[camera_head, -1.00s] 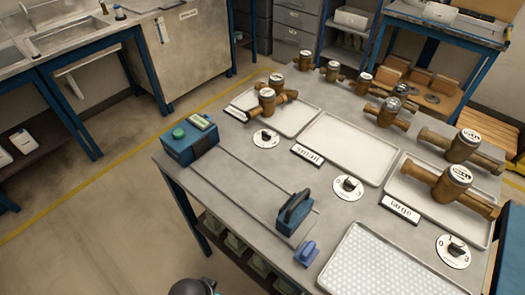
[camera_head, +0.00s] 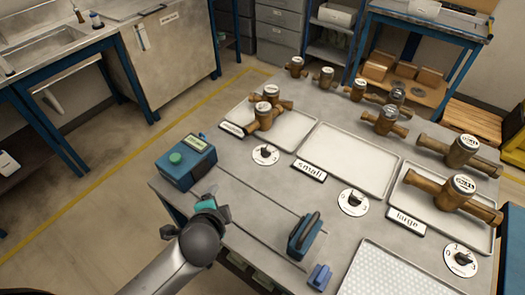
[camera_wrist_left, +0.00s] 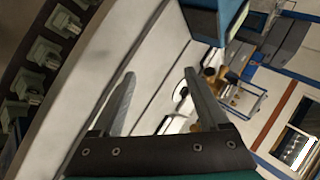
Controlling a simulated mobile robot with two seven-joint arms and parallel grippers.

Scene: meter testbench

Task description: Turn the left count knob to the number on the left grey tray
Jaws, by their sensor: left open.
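The left count knob (camera_head: 266,151) is a dark knob on a round white dial, in front of the left grey tray (camera_head: 297,140). Its pointer's number is too small to read. Two brass meters, a farther one (camera_head: 271,93) and a nearer one (camera_head: 263,116), lie on that tray's left part. My left gripper (camera_head: 217,208) is above the table's front left edge, nearer to me than the knob and apart from it. In the left wrist view its fingers (camera_wrist_left: 160,100) are spread with nothing between them; the dial (camera_wrist_left: 180,91) shows beyond them.
A blue box with a green button (camera_head: 186,161) stands left of the dial. A dark blue handled tool (camera_head: 304,236) and a small blue block (camera_head: 319,277) are at the front. A middle tray (camera_head: 348,158) is empty. Other dials (camera_head: 353,202) (camera_head: 460,259) stand farther right.

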